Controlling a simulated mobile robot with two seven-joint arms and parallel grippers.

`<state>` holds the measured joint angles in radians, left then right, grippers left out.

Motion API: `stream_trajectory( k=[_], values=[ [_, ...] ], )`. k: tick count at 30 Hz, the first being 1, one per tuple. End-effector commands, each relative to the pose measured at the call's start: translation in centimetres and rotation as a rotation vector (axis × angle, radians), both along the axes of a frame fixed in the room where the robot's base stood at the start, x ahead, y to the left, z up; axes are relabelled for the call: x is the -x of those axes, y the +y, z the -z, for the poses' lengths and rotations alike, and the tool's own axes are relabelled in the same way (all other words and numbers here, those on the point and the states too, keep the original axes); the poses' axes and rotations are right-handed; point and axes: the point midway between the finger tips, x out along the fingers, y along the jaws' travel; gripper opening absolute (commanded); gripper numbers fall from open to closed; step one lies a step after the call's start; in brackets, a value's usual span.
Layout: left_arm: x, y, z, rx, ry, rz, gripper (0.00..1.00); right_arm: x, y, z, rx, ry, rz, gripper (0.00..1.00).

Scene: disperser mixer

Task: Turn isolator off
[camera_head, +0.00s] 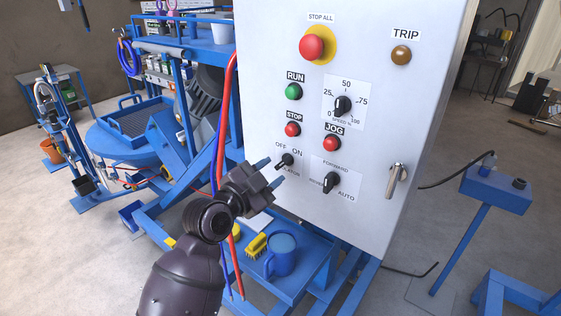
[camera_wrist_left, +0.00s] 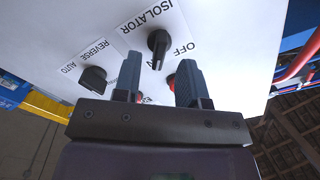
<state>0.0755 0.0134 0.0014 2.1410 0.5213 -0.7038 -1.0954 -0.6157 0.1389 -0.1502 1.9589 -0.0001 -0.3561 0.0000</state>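The isolator switch (camera_head: 285,160) is a small black rotary knob low on the left of the white control panel, with OFF and ON printed above it. In the left wrist view the black isolator knob (camera_wrist_left: 158,42) shows beside the words ISOLATOR and OFF; I cannot tell for sure which mark it points to. My left gripper (camera_head: 269,173) is open and empty, its two blue-grey fingers pointing at the panel just left of and below the knob. In the left wrist view the open fingers (camera_wrist_left: 158,82) show in front of the knob, apart from it. My right gripper is not in view.
Near the isolator are the red STOP button (camera_head: 293,129), the red JOG button (camera_head: 332,143) and the black forward/reverse/auto selector (camera_head: 331,183). A silver door handle (camera_head: 397,181) is on the right. Red and blue hoses (camera_head: 227,105) run along the panel's left edge. A blue mug (camera_head: 281,256) stands below.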

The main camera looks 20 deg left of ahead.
Motion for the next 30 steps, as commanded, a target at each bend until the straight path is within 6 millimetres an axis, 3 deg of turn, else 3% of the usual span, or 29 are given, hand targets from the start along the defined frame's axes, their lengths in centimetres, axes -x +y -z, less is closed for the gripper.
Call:
stream_trajectory(
  k=[9,20,27,30],
  values=[
    [-3.4,-1.3,0.0,0.001,0.001,-0.001,0.38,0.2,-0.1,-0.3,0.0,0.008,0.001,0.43],
    [-3.9,-1.4,0.0,0.0,0.0,0.0,0.38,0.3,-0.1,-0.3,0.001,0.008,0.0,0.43],
    [-3.9,-1.4,0.0,0.0,0.001,0.0,0.08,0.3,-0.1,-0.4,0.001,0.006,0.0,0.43],
    [-3.9,-1.4,0.0,0.001,0.002,0.0,0.08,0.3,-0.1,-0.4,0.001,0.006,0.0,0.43]
  ],
)
